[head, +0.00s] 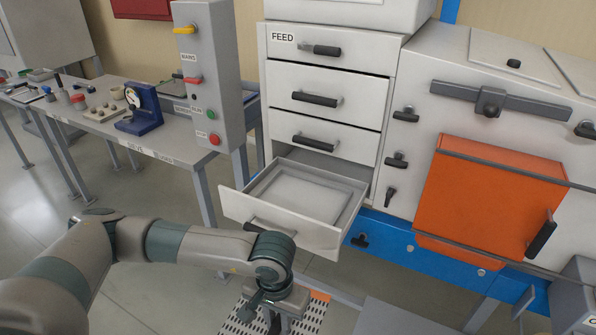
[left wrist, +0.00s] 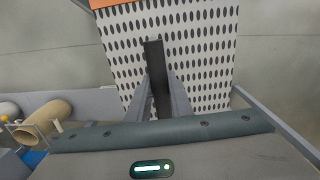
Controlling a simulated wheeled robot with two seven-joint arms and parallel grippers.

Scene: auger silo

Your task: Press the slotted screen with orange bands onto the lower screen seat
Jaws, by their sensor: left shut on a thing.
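The slotted screen (head: 313,317) is a pale plate with rows of dark oval slots. A piece of its orange band (head: 319,295) shows in the head view, low at the centre. In the left wrist view the screen (left wrist: 205,60) fills the upper middle, with an orange band (left wrist: 108,3) at the top edge. My left gripper (head: 270,318) points down at it. In the left wrist view my left gripper (left wrist: 158,85) is shut on a dark grip piece at the screen's middle. My right gripper is out of view. I cannot make out the lower screen seat.
A white cabinet marked FEED has its bottom drawer (head: 290,212) pulled out, just beyond my left gripper. An orange panel (head: 485,195) covers the white machine at right. A control post (head: 210,80) and a bench (head: 160,140) stand at left.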

